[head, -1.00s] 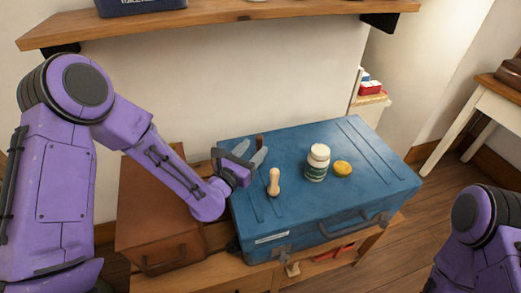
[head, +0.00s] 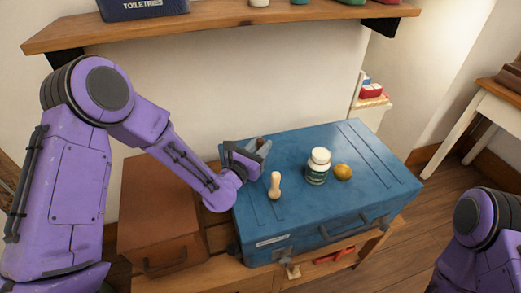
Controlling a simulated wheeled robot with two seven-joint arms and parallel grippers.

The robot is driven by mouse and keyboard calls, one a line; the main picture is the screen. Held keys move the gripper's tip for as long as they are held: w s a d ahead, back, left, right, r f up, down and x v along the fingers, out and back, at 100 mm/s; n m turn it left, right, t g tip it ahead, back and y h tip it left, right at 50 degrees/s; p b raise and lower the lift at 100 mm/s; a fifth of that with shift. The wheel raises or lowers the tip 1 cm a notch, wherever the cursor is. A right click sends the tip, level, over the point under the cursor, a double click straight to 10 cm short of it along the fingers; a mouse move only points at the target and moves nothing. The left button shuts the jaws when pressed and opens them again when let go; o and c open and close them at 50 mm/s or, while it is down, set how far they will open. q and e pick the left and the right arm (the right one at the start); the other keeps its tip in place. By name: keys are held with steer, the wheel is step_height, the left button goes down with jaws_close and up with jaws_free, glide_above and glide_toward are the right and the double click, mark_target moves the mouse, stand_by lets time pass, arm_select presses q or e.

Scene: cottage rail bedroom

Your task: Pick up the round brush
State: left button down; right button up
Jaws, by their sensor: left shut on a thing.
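My left gripper (head: 262,150) is over the far left corner of the blue suitcase (head: 345,205). It is shut on a small brown thing (head: 261,142), which I take to be the round brush. Only a little of it shows past the fingers, so its shape and whether it touches the suitcase are hard to tell. My right gripper is out of view; only part of my right arm shows at the lower right.
On the suitcase stand a pale wooden peg-like object (head: 274,186), close to my left gripper, a white-capped green bottle (head: 318,167) and a round yellow-brown item (head: 343,172). A brown case (head: 160,215) lies left. A wall shelf (head: 225,22) overhangs behind.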

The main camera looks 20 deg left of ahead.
mark_target(260, 140)
arm_select(q)
step_height(260, 140, up, 4)
steer(key=shift+s+p, duration=0.15)
steer(key=shift+p, duration=0.2)
steer(key=s+d+r+p, duration=0.4)
steer(key=s+r+p, duration=0.5)
steer(key=s+p, duration=0.2)
steer(key=shift+s, duration=1.1)
steer(key=shift+w+a, duration=0.1)
